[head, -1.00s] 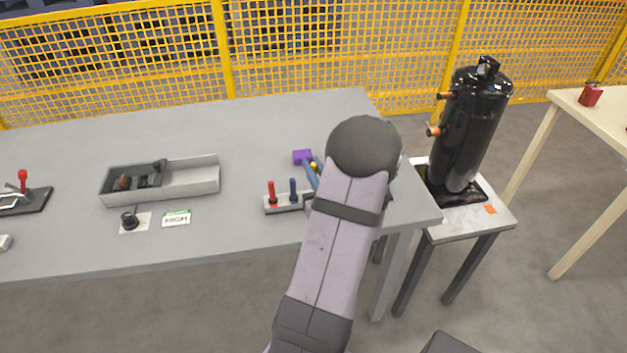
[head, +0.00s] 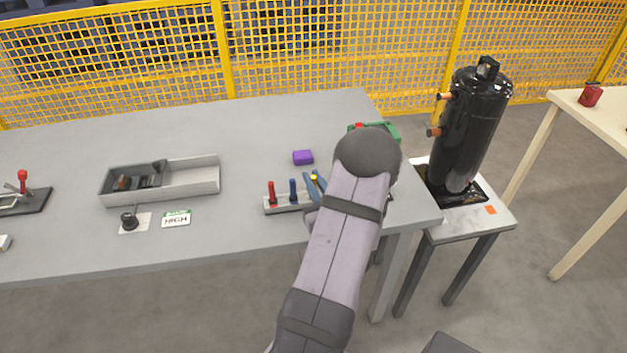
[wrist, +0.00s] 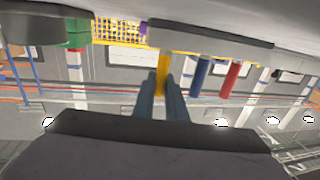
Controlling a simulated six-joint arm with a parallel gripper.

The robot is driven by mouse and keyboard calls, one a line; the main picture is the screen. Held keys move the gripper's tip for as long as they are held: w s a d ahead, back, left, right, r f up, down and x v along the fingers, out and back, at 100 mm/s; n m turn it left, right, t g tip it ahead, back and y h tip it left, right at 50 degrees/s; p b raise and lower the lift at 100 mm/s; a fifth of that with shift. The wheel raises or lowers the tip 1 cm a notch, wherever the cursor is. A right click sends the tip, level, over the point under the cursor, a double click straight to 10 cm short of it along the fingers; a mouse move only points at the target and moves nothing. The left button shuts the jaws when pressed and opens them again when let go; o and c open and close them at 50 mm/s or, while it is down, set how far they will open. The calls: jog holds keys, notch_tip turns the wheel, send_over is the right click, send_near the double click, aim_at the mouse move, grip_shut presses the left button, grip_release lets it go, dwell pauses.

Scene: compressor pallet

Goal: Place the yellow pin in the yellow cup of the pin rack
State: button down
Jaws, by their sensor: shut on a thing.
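The yellow pin (wrist: 164,72) is between the two blue-grey fingers of my gripper (wrist: 162,92), shut on it. In the wrist view, which looks upside down, the pin's far end overlaps the grey pin rack (wrist: 240,40); I cannot tell whether it is inside the cup. In the head view the rack (head: 279,205) stands near the table's front right, holding a red pin (head: 271,192) and a blue pin (head: 293,191) upright. A bit of the yellow pin (head: 314,177) shows beside my gripper (head: 313,185) at the rack's right end. My arm hides that end and the yellow cup.
A green object (head: 389,128) is partly hidden behind my arm. A grey tray (head: 195,182), a black knob (head: 129,222) and a HIGH label (head: 176,219) are to the left. A black compressor (head: 470,135) stands right of the table.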

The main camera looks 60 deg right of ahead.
jog(key=c, duration=1.8)
grip_release()
jog(key=shift+r+p, duration=0.2)
jog(key=shift+p, duration=0.1)
jog(key=b+v, duration=0.1)
jog(key=v, duration=0.9)
jog(key=shift+s, duration=0.1)
jog(key=shift+p+v, duration=0.3)
jog(key=shift+v, duration=0.65)
jog(key=shift+a, duration=0.1)
